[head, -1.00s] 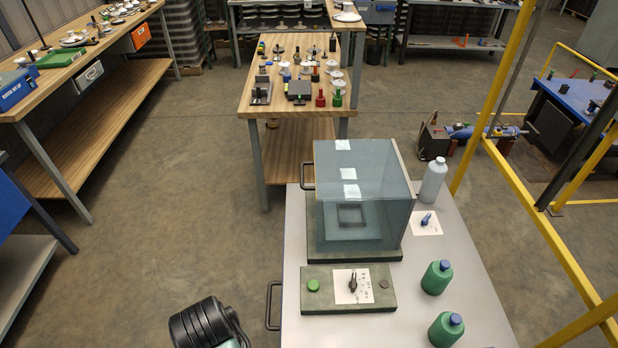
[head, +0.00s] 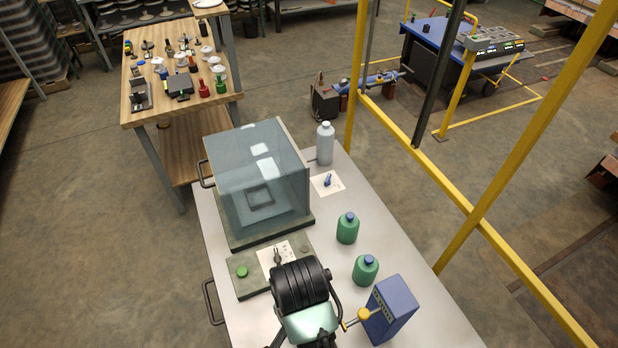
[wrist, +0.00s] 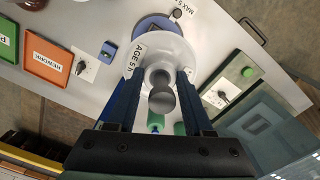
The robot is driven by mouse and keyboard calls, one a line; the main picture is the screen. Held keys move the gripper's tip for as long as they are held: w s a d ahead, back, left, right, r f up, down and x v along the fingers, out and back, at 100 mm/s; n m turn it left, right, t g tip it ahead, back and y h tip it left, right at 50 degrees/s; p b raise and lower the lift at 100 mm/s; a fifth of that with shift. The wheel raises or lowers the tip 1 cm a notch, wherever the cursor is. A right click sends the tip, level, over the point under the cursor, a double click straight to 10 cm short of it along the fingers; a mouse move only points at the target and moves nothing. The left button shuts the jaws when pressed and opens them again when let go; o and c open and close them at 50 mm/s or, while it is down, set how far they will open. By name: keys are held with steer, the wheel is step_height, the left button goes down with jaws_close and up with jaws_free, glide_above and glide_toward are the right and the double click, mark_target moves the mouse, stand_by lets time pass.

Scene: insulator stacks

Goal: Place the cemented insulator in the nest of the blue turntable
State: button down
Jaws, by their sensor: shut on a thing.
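My gripper (wrist: 160,84) is in the wrist view, its two dark blue fingers shut on the insulator. The insulator has a broad white disc (wrist: 174,50) and a rounded grey metal end (wrist: 162,100) between the fingers, facing the camera. A round blue surface (wrist: 150,24), which looks like the turntable, lies beyond the white disc and is partly covered by it. Its nest is hidden, and I cannot tell the gap between insulator and turntable. The gripper and insulator do not show clearly in the head view.
A clear tank (head: 258,185) stands on the grey table (head: 425,325), with a green-button panel (head: 241,272) before it. Green bottles (head: 347,228) and a blue block (head: 392,308) stand to the right. An orange tray (wrist: 48,56) and green tray (wrist: 8,40) lie left in the wrist view.

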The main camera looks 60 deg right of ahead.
steer(key=shift+s+d+r+m, duration=0.25)
steer(key=shift+s+d+m, duration=0.05)
steer(key=shift+m, duration=0.1)
steer(key=shift+s+f, duration=0.15)
step_height(320, 180, down, 10)
steer(key=shift+d+r+p, duration=0.1)
steer(key=shift+r+p, duration=0.05)
steer(key=shift+p, duration=0.55)
steer(key=shift+c, duration=1.5)
jaws_free()
